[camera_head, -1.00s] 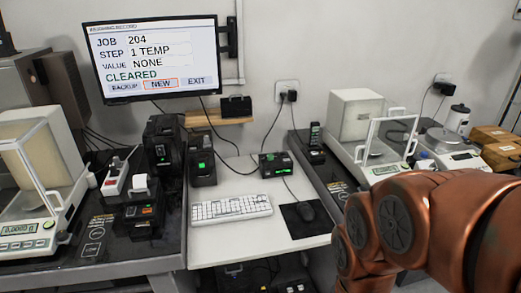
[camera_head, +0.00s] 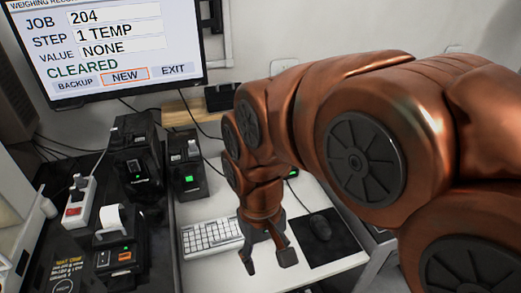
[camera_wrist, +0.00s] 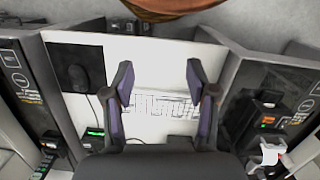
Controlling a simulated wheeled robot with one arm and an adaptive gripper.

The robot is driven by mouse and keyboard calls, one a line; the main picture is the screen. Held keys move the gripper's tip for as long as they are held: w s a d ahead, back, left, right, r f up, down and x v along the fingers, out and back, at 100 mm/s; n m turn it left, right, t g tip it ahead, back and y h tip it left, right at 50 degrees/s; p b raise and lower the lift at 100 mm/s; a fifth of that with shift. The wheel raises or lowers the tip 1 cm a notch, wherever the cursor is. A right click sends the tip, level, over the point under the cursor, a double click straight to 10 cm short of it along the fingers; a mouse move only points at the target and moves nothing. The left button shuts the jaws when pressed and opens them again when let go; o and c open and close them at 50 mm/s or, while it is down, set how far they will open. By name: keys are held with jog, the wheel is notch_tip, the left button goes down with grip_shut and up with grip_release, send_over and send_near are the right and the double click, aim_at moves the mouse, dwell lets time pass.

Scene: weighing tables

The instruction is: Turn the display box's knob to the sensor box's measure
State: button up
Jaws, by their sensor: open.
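My gripper (camera_head: 268,260) is open and empty above the white desk, near the keyboard; its two fingers also show in the wrist view (camera_wrist: 160,80). A small dark box with a lit green display (camera_wrist: 94,132) is on the desk, left of the fingers in the wrist view. In the head view my arm hides nearly all of it. A black box with a green light (camera_head: 187,165) stands at the left of the desk. I cannot tell which box is the display box or the sensor box. No knob or measured number is readable.
The monitor (camera_head: 110,45) reads job 204, step 1 TEMP, value NONE, CLEARED. The keyboard (camera_head: 212,238) and mouse (camera_head: 320,227) lie on the desk. A printer (camera_head: 122,245), a power strip (camera_head: 75,205) and another black box (camera_head: 138,150) stand at left.

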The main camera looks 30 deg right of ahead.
jog(key=w+d+r+m+b, duration=0.1)
jog(key=w+d+m, duration=0.45)
jog(key=w, duration=0.85)
jog(key=w+d+m+b, duration=0.1)
jog(key=w+d+m, duration=0.2)
jog(key=w+d, duration=0.8)
jog(key=w+d+f+m, duration=0.2)
jog(key=w+d+f, duration=0.1)
jog(key=w+d, duration=0.1)
jog(key=w+d+f+m+t+b, duration=0.1)
jog(key=w+d+f+m, duration=0.2)
jog(key=w+d, duration=0.2)
jog(key=w+d+f+m+b, duration=0.1)
jog(key=w+d+f+m, duration=0.1)
jog(key=w+d+f, duration=0.2)
jog(key=shift+w+d+f+t, duration=0.1)
jog(key=shift+w+d+t, duration=0.05)
jog(key=shift+w, duration=0.75)
jog(key=shift+w+d+t, duration=0.1)
jog(key=shift+w+t, duration=0.05)
jog(key=shift+w, duration=0.7)
jog(key=shift+w+d+f+m, duration=0.1)
jog(key=shift+d+f+m, duration=0.15)
jog(key=shift+d+f, duration=0.05)
jog(key=shift+f+p, duration=0.7)
jog(key=shift+f, duration=3.05)
jog(key=shift+c, duration=0.2)
grip_shut()
